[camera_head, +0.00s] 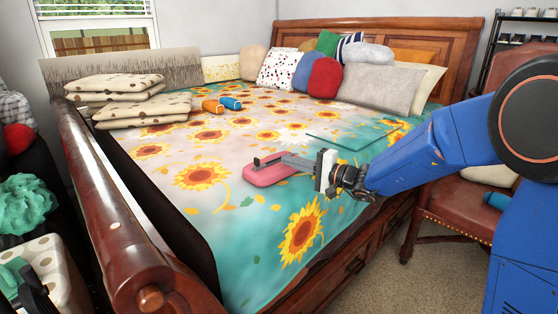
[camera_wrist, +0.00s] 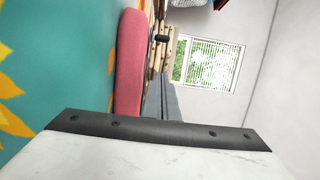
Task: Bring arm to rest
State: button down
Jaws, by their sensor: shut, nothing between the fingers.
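My gripper (camera_head: 272,160) reaches in from the right, low over the near part of the sleigh bed, with its fingers together and nothing seen between them. A pink flat object (camera_head: 270,175) lies on the sunflower bedspread just under and beside the fingers; I cannot tell if they touch it. In the wrist view the pink object (camera_wrist: 130,60) runs along the left of the closed fingers (camera_wrist: 166,98). My blue arm stretches across the bed's right side.
The bed's dark wooden footboard (camera_head: 110,215) runs along the left. Folded dotted cushions (camera_head: 140,108), orange and blue rolls (camera_head: 212,106) and several pillows (camera_head: 375,87) lie further back. A glassy flat sheet (camera_head: 350,133) lies behind my gripper. A brown chair (camera_head: 445,215) stands at right.

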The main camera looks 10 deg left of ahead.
jog(key=v, duration=0.5)
jog(key=shift+a, duration=0.1)
jog(key=s+d+f+n+g+h, duration=0.1)
jog(key=s+d+n+g+h, duration=0.2)
jog(key=s, duration=0.8)
jog(key=s+d+f+n+g+h, duration=0.15)
jog(key=s+d, duration=0.35)
jog(key=s, duration=0.6)
jog(key=s+d+f+h, duration=0.2)
jog(key=s+d+h, duration=0.2)
jog(key=d, duration=0.4)
jog(key=s+d+f+t+h, duration=0.1)
jog(key=s+d+h, duration=0.3)
jog(key=s+d, duration=0.3)
jog(key=s+d+f+t+h, duration=0.1)
jog(key=s+d+h, duration=0.3)
jog(key=d, duration=0.6)
jog(key=shift+s+f, duration=0.75)
jog(key=shift+f, duration=0.05)
